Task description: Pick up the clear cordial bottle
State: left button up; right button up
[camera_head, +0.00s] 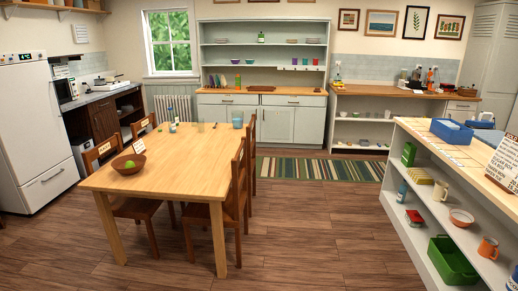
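I cannot pick out a clear cordial bottle for certain at this size. Several small bottles (417,73) stand on the wooden counter at the back right, some dark and some orange; their contents and labels are too small to read. A small green bottle (261,37) stands on an upper shelf of the pale dresser. A blue bottle (402,191) stands on the upper shelf of the white unit at the right. Neither of my grippers shows in the head view.
A wooden dining table (180,168) with chairs stands left of centre, holding a brown bowl (129,163). The white shelf unit (407,226) fills the right side, with a blue bin (452,131) on top. Open floor (310,225) lies between them.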

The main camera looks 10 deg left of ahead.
aim_at(174, 110)
jog(key=i+j+z, duration=0.1)
jog(key=i, duration=1.55)
jog(key=i+z, duration=0.3)
jog(key=i, duration=0.55)
jog(key=i+z, duration=0.35)
jog(key=i, duration=0.5)
jog(key=i+u, duration=0.3)
jog(key=i, duration=0.25)
jog(key=i+u, duration=0.25)
jog(key=i, duration=0.35)
jog(key=i+l+u, duration=0.15)
jog(key=i+u, duration=0.15)
jog(key=i, duration=0.25)
jog(key=i+j+u, duration=0.2)
jog(key=u, duration=0.3)
jog(key=i+u, duration=0.75)
jog(key=u, duration=0.2)
jog(key=i+l+u, duration=0.2)
jog(key=u, duration=0.25)
jog(key=i+l, duration=0.05)
jog(key=i, duration=0.05)
